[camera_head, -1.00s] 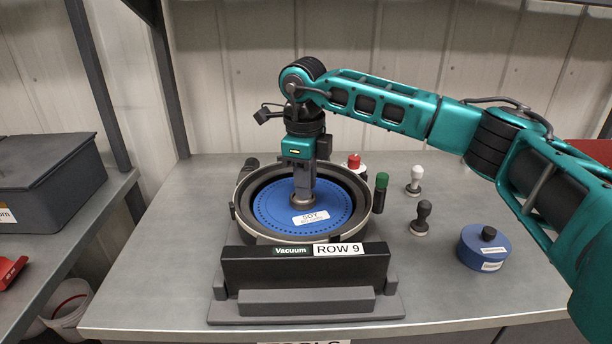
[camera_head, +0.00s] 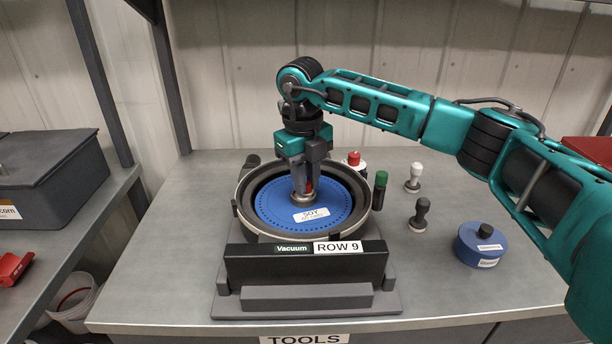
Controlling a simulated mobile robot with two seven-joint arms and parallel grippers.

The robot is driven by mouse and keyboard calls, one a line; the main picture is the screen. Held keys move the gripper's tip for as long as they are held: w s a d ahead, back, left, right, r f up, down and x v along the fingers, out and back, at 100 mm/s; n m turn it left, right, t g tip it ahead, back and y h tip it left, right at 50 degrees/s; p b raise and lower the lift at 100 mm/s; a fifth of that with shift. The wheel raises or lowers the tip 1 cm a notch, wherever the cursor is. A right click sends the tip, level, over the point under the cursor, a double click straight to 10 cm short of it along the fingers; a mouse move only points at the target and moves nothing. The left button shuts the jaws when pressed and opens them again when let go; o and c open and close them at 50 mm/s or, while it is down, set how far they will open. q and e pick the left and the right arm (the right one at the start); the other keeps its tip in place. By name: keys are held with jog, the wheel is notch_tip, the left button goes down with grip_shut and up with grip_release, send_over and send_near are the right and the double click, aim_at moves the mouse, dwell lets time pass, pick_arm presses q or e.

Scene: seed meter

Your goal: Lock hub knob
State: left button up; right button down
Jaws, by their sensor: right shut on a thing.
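The seed meter stands on the bench, with a round grey housing (camera_head: 243,213) and a black front block labelled "Vacuum" and "ROW 9" (camera_head: 305,265). A blue seed disc (camera_head: 335,203) with a "SOY" label lies inside the housing. The hub knob (camera_head: 303,200) is at the disc's centre; its round metallic base shows and a bit of red shows between the fingers. My right gripper (camera_head: 303,188) points straight down and is shut on the hub knob, hiding most of it. My left gripper is not in view.
Right of the meter stand a red-topped piece (camera_head: 353,160), a green-capped tool (camera_head: 380,189), a white knob (camera_head: 414,176), a dark knob (camera_head: 421,214) and a blue round container (camera_head: 482,245). A dark grey bin (camera_head: 50,180) sits on the left shelf. The bench's right front is clear.

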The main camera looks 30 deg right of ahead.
dwell(0.4)
jog(key=c, duration=1)
grip_release()
notch_tip(320, 180, up, 13)
jog(key=shift+a, duration=0.35)
